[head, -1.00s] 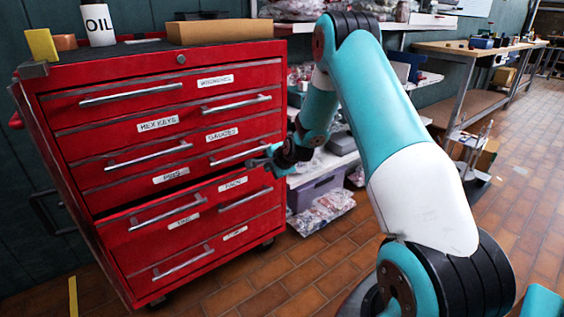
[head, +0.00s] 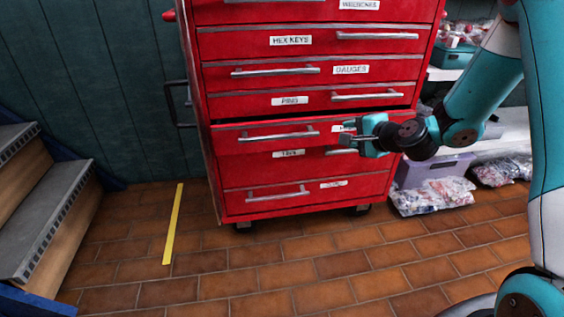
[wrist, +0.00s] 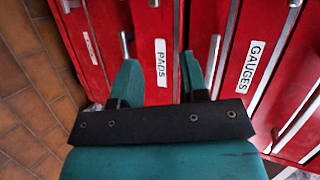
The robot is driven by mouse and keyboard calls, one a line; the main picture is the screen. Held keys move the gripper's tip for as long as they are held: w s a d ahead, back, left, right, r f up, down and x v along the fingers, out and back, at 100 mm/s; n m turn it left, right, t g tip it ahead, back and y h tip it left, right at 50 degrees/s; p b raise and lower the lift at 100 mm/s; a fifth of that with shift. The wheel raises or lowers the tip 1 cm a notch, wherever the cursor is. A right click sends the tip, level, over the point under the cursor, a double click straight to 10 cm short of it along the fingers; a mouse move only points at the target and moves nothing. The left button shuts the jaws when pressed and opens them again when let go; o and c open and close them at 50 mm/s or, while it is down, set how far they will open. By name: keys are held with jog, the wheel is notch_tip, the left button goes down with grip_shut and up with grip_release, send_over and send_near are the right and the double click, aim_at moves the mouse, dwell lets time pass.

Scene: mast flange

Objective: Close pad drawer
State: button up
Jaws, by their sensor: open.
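The pad drawer (head: 230,142) is a red drawer in the middle of the red cabinet in the head view. It has a silver bar handle (head: 265,136) on its left part. A dark gap shows above its front, so it stands slightly out. My gripper (head: 348,133) is in front of the drawer's right part and partly hides its label. In the wrist view the white PADS label (wrist: 160,62) shows between my two spread, empty fingers. I cannot tell whether the fingertips touch the front.
The pins drawer (head: 245,103) above and the taps drawer (head: 240,172) below look closed. Steps (head: 40,200) stand at the left. A purple bin (head: 435,170) and plastic bags (head: 433,196) are at the right. The tiled floor in front is clear.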

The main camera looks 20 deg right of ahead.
jog(key=s+a+f+n+t+y+b, duration=0.1)
jog(key=s+a+f+t+b, duration=0.15)
jog(key=a+b, duration=0.35)
jog(key=s+a+f+t+y+b, duration=0.1)
jog(key=s+a+f+b, duration=0.2)
jog(key=b, duration=0.4)
jog(key=p, duration=1.4)
send_near(281, 138)
jog(key=x, duration=0.5)
jog(key=shift+t, duration=0.45)
jog(key=p+x, duration=0.2)
jog(key=x, duration=0.3)
jog(key=shift+w+a+f+p, duration=0.2)
jog(key=shift+w+p, duration=0.05)
jog(key=shift+p, duration=0.15)
jog(key=shift+w, duration=0.1)
